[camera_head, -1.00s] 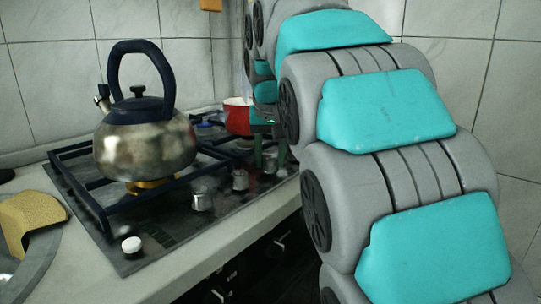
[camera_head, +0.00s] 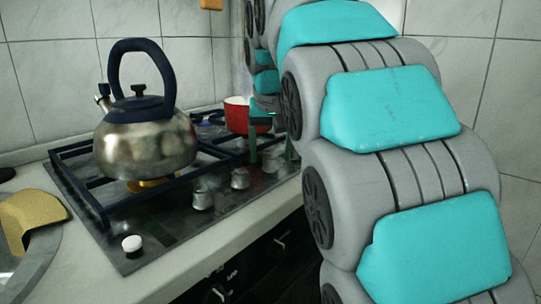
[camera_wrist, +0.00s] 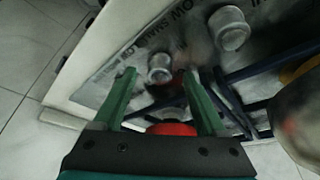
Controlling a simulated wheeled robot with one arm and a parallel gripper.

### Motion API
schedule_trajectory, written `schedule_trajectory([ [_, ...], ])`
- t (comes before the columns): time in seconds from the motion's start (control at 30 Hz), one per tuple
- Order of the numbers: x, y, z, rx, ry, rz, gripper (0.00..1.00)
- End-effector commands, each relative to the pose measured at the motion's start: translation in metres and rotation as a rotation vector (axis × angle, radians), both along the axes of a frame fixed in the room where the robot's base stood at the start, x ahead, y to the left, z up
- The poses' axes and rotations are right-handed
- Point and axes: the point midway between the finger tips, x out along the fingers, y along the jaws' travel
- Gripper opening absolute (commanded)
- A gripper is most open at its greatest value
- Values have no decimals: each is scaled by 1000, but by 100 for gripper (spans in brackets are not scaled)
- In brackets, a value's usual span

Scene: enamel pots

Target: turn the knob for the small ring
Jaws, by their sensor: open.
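The steel hob (camera_head: 165,243) has a row of knobs along its front edge. In the wrist view, one metal knob (camera_wrist: 160,67) shows between the tips of my gripper (camera_wrist: 158,76); lettering that seems to read "SMALL" is printed beside it. A second metal knob (camera_wrist: 231,30) is up and to the right. My gripper is open, its green fingers apart, and I see no contact with the knob. In the head view my gripper (camera_head: 271,150) is over the far right end of the row, with two metal knobs (camera_head: 202,197) (camera_head: 240,178) to its left.
A kettle (camera_head: 146,148) stands on the near burner among dark pan supports (camera_head: 88,200). A red pot (camera_head: 237,117) is behind my gripper; red also shows between the fingers in the wrist view (camera_wrist: 172,129). A white knob (camera_head: 132,244) is at the near end. A tiled wall stands behind.

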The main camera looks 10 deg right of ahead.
Motion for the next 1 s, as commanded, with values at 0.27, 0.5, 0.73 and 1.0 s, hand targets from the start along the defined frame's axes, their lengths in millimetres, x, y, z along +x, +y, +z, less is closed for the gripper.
schedule_trajectory([
  [0.27, -13, 3, 35, 0, -6, 0, 74],
  [0.5, -21, 4, 54, 0, -5, 0, 74],
  [0.73, -24, 4, 59, 0, -4, 0, 74],
  [1.0, -24, 4, 59, 0, -3, 0, 74],
])
